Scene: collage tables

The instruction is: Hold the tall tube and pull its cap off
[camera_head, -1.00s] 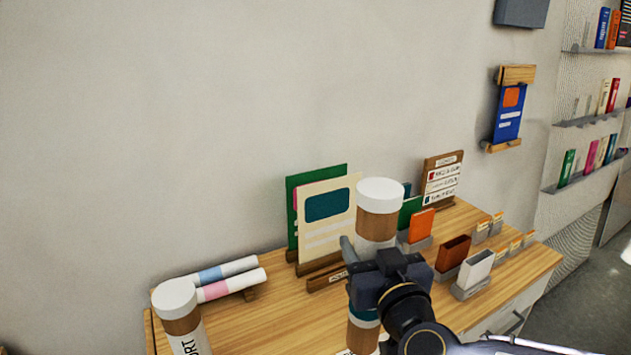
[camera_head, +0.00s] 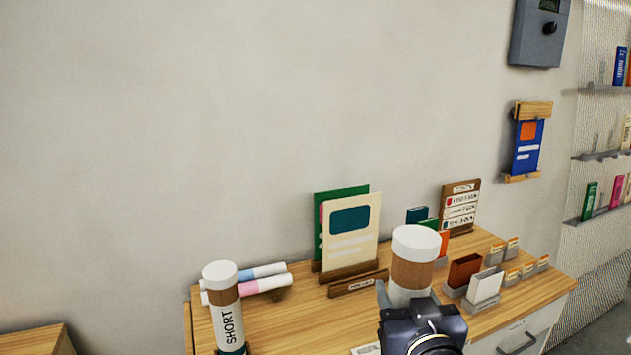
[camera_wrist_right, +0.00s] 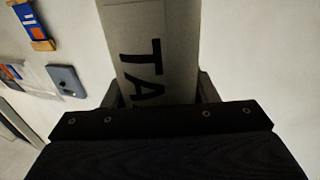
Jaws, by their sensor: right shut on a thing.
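The tall tube (camera_head: 411,276) has a brown band and a white cap (camera_head: 416,239) seated on its top. It stands upright at the front right of the wooden table. My right gripper (camera_head: 397,296) is shut around the tube below the brown band. In the right wrist view the tube's white label (camera_wrist_right: 150,50) with the letters "TA" runs up between the two fingers. The lower part of the tube is hidden behind my gripper. My left gripper is not in view.
A second tube (camera_head: 228,318) marked "SHORT", with a white cap, stands upright at the left. Rolled papers (camera_head: 262,284) lie behind it. Upright folders (camera_head: 350,236) and small card holders (camera_head: 484,287) stand on the table (camera_head: 300,325). The wall is close behind.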

